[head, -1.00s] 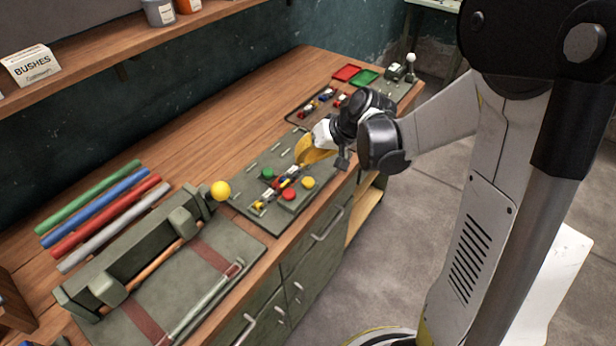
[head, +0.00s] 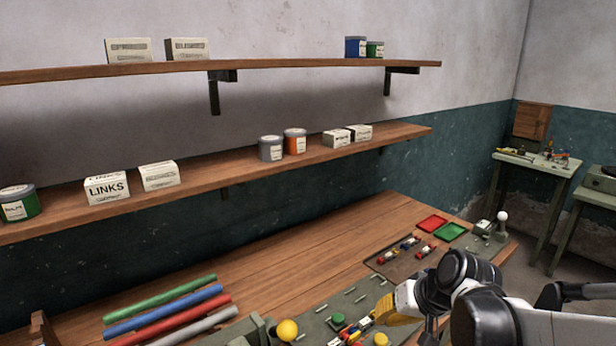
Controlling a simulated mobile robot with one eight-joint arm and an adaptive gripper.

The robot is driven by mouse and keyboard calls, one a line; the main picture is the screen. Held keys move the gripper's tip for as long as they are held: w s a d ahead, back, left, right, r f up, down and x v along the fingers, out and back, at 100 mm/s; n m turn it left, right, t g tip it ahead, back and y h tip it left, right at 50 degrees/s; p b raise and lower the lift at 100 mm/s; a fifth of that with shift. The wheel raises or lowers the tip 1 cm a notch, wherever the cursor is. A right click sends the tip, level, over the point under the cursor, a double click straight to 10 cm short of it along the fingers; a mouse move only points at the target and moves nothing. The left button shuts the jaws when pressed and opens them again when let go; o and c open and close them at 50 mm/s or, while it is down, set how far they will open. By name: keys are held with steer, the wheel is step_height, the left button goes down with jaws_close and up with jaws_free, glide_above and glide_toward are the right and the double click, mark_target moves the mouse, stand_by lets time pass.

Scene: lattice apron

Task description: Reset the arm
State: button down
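My gripper (head: 392,308) shows at the lower right of the head view, with yellow fingers at the end of a white and black wrist. It is above the right part of the wooden workbench (head: 300,263), over a grey-green panel (head: 345,296) with coloured buttons and small parts. The fingertips are small and partly hidden, so I cannot tell whether they are open or shut. My arm (head: 540,325) reaches in from the bottom right corner.
Red (head: 431,223) and green (head: 450,231) trays lie behind my gripper, near a small device with a white knob (head: 502,216). Coloured rods (head: 165,301) lie at left. Two wall shelves (head: 330,150) hold tins and boxes. Another table (head: 530,160) stands at the far right.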

steer(key=s+d+r+t+h+b, duration=0.1)
steer(key=s+h+b, duration=0.2)
steer(key=s, duration=1.2)
steer(key=shift+s+d+n+b, duration=0.2)
steer(key=shift+s+n+b, duration=0.1)
